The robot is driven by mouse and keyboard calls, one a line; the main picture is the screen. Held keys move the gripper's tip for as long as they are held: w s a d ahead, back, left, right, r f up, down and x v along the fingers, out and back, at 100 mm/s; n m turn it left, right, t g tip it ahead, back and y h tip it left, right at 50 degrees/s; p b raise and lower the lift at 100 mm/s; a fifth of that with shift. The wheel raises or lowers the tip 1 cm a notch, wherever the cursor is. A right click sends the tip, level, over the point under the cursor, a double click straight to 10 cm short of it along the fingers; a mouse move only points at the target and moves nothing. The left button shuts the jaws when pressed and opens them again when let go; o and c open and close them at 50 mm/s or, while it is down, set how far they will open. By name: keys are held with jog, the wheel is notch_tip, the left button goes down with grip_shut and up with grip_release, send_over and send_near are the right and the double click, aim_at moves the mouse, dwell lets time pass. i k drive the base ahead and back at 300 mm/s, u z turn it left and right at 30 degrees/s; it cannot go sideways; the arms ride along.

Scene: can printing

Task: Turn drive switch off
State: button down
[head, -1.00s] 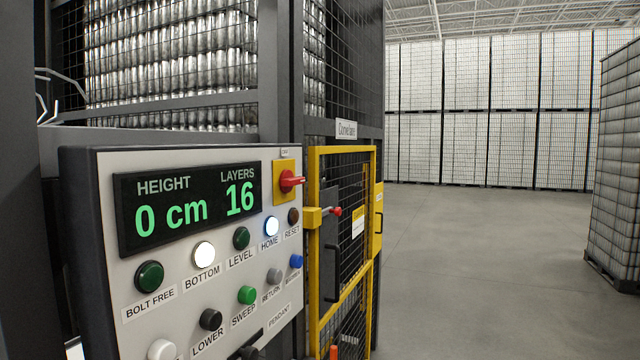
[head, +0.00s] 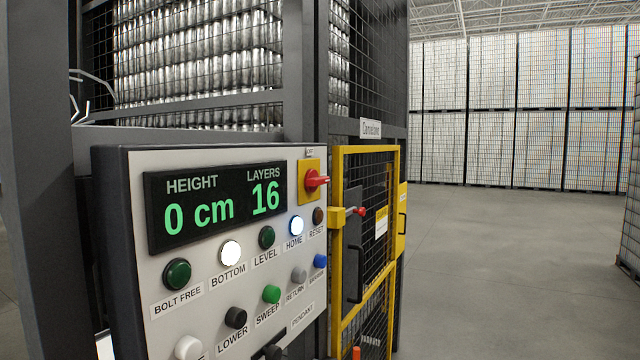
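A red rotary switch (head: 316,180) on a yellow square plate sits at the top right of the grey control panel (head: 215,270) in the head view. Its handle points to the right, roughly horizontal. A small label above it is too small to read with certainty. I cannot tell from the lettering whether this is the drive switch. The panel display (head: 215,207) reads HEIGHT 0 cm and LAYERS 16. The BOTTOM (head: 231,253) and HOME (head: 296,225) buttons are lit white. My gripper is not in view.
A yellow-framed mesh gate (head: 366,250) with a black handle and a red knob stands right of the panel. Stacked cans (head: 200,65) sit behind mesh above it. Open grey floor (head: 490,270) lies to the right, with tall pallet stacks (head: 520,110) at the back.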

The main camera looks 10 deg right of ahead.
aim_at(312, 179)
jog(key=z, duration=0.55)
jog(key=k, duration=0.75)
jog(key=z, duration=1)
jog(key=k, duration=0.6)
jog(key=z, duration=0.15)
jog(key=i, duration=1.3)
jog(key=u, duration=0.9)
jog(key=i, duration=0.55)
jog(key=u, duration=0.8)
jog(key=i, duration=0.5)
jog(key=u, duration=0.35)
